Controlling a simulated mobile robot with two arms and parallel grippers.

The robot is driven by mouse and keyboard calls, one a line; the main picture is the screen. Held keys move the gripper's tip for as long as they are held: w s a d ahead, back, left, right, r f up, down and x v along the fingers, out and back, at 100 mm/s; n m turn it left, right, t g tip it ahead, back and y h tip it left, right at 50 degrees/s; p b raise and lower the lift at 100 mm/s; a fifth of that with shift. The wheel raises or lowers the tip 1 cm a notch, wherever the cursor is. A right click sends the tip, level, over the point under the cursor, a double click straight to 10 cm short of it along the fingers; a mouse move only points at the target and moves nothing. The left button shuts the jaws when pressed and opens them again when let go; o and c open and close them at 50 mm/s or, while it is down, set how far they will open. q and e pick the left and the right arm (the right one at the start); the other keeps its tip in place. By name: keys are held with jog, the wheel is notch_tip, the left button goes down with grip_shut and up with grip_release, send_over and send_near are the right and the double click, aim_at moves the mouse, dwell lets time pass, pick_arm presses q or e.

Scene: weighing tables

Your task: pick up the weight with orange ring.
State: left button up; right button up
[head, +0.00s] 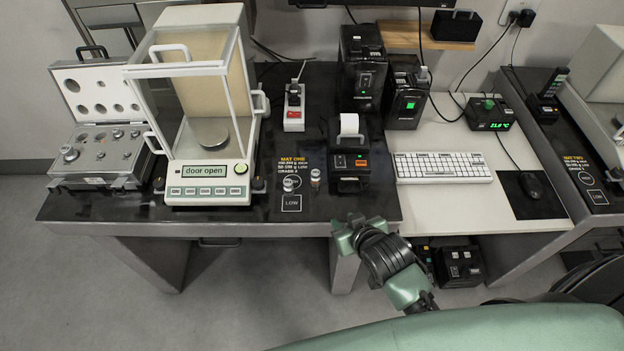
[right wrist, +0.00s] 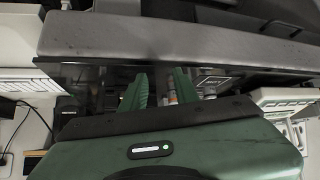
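Two small weights stand on the dark mat beside the balance. The right one, the weight with what looks like an orange ring (head: 316,175), is upright; the left weight (head: 288,185) stands near the LOW square. In the right wrist view the orange-ringed weight (right wrist: 172,93) shows small behind the fingers, partly hidden. My right gripper (right wrist: 160,88) is open, with two green fingers apart and nothing seen held between them. In the head view my right arm reaches in at the table's front edge, to the right of and nearer than the weights. My left gripper is out of view.
The balance (head: 210,174), reading "door open", stands left of the weights. A weight case (head: 100,177) is at far left. A black printer (head: 349,160) stands close behind right of the weights. A keyboard (head: 443,167) lies on the white table.

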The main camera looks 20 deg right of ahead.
aim_at(317, 177)
jog(key=w+r+t, duration=0.1)
jog(key=w, duration=0.2)
jog(key=w+a+r+t+y, duration=0.1)
jog(key=w, duration=0.2)
jog(key=w+a+r+t, duration=0.1)
jog(key=w+t, duration=0.1)
jog(key=w, duration=0.1)
jog(key=shift+w+r, duration=0.3)
jog(key=shift+r, duration=0.05)
jog(key=shift+p+x, duration=0.35)
jog(key=shift+x, duration=0.5)
jog(key=shift+s+f+p+x, duration=0.1)
jog(key=shift+f+p+x, duration=0.05)
jog(key=shift+x, duration=0.85)
jog(key=shift+s+f+p+x, duration=0.1)
jog(key=shift+f+x, duration=0.1)
jog(key=shift+x, duration=0.8)
jog(key=shift+s+f+p+x, duration=0.1)
jog(key=shift+f+p+x, duration=0.05)
jog(key=shift+x, duration=0.8)
jog(key=shift+r, duration=0.1)
grip_shut()
